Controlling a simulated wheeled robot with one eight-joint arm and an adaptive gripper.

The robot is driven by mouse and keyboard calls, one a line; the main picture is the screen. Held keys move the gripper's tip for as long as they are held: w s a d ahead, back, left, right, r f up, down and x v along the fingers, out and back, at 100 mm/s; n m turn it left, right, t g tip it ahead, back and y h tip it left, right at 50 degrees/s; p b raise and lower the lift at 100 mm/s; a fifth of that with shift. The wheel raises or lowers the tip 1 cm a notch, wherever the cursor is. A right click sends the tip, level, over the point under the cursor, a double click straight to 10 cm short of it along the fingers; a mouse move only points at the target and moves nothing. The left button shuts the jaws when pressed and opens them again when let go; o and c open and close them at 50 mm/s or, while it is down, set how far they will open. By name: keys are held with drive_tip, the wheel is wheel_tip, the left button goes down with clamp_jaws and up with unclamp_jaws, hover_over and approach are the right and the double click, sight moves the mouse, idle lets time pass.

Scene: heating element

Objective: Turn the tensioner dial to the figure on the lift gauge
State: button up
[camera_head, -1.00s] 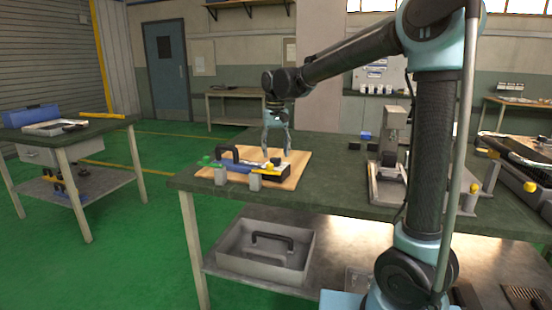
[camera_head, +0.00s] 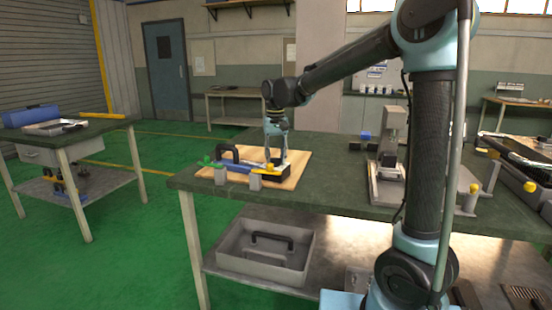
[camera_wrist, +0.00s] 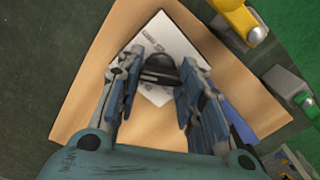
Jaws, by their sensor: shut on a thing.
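My gripper (camera_head: 275,160) points down over the tan board on the green bench. In the wrist view its fingers (camera_wrist: 159,72) are shut on a dark rounded knob, which looks to be the tensioner dial (camera_wrist: 162,66). The knob sits on a white plate (camera_wrist: 166,33) with small dark markings too small to read. The fingers hide the knob's sides and part of the plate. I cannot make out a lift gauge or its figure in either view.
The tan board (camera_head: 296,160) also carries a black handle (camera_head: 229,151), a blue bar (camera_head: 238,168) and grey posts. A grey upright device (camera_head: 393,137) stands farther right. A grey tray (camera_head: 262,272) is on the lower shelf.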

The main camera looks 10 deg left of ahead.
drive_tip(key=shift+m, duration=0.3)
drive_tip(key=o, duration=1.1)
drive_tip(key=shift+c, duration=0.2)
wheel_tip(320, 180, up, 12)
